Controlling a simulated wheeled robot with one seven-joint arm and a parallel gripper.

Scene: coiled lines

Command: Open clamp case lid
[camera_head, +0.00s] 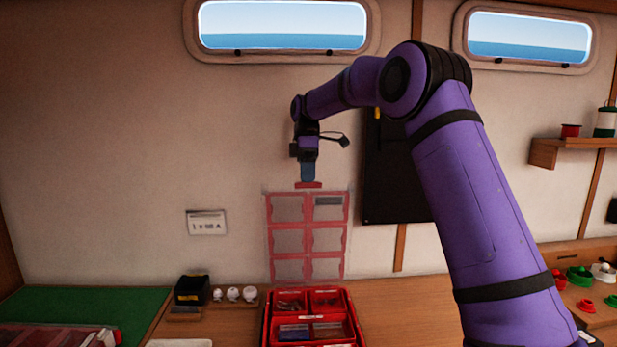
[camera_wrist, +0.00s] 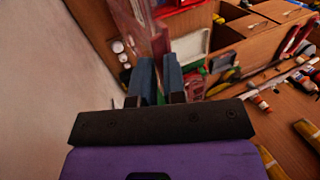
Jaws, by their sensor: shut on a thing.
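The clamp case (camera_head: 266,322) is red, with divided compartments holding small parts, and sits on the wooden worktop at the bottom centre of the head view. Its clear lid (camera_head: 307,228) with red framing stands upright at the back of the case, so the case is open. My gripper (camera_head: 308,180) points down at the lid's top edge, its blue fingers shut on the red tab there. In the wrist view, the fingers (camera_wrist: 160,75) reach toward the clear and pinkish lid (camera_wrist: 158,40), seen nearly edge-on. The fingers hide part of the contact.
The wall stands behind the lid, with a white label card (camera_head: 206,222) and a dark panel (camera_head: 392,190). A black box (camera_head: 191,291) and white knobs (camera_head: 233,294) are left of the case. A green mat (camera_head: 100,303) lies farther left. A shelf (camera_head: 570,147) is at right.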

